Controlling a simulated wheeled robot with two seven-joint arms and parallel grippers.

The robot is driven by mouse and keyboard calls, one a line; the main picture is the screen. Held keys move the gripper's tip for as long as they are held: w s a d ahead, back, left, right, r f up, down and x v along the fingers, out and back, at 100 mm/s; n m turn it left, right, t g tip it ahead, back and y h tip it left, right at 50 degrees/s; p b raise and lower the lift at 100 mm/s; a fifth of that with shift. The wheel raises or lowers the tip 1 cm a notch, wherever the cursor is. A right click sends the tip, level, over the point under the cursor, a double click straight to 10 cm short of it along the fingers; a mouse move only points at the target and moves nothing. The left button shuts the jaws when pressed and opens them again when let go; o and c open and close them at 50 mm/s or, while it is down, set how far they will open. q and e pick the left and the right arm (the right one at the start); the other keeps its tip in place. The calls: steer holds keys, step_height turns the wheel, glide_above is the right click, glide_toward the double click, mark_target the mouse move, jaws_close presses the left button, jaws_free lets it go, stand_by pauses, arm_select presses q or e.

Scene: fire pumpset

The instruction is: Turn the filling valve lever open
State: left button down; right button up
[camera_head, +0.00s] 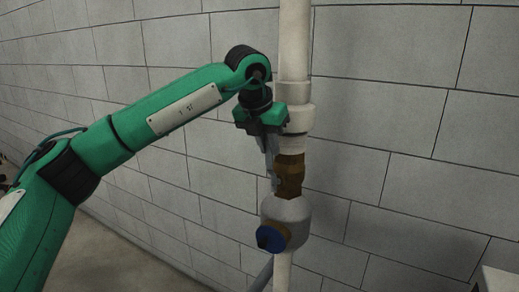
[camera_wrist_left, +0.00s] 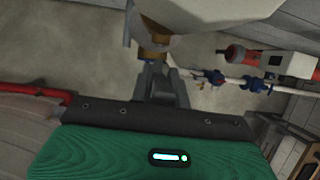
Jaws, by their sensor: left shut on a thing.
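A brass valve body (camera_head: 289,176) sits in the vertical white pipe in the head view. It also shows just beyond my fingers in the left wrist view (camera_wrist_left: 153,46). My left gripper (camera_head: 271,172) points down close against the valve's left side. Its fingers (camera_wrist_left: 160,84) are shut on the filling valve lever at the brass valve. The lever itself is mostly hidden by the fingers, so its exact angle cannot be told. My right gripper is in neither view.
The white pipe (camera_head: 294,40) runs up a grey block wall (camera_head: 400,120). Below the valve is a round grey fitting (camera_head: 288,211) with a blue cap (camera_head: 270,239). The left wrist view shows red pipework (camera_wrist_left: 30,90) and blue-flanged piping (camera_wrist_left: 250,84) over the floor.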

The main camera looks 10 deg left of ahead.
arm_select(q)
steer(key=shift+s+d+r+y, duration=0.1)
steer(key=shift+d+r+y, duration=0.2)
steer(key=shift+d+r, duration=0.05)
stand_by(0.3)
steer(key=c, duration=1.6)
jaws_free()
steer(key=shift+o, duration=1.3)
steer(key=shift+s+d+f, duration=0.1)
steer(key=shift+d, duration=0.05)
steer(key=shift+b, duration=0.35)
steer(key=b+v, duration=0.4)
steer(key=v, duration=1)
steer(key=shift+s, duration=0.25)
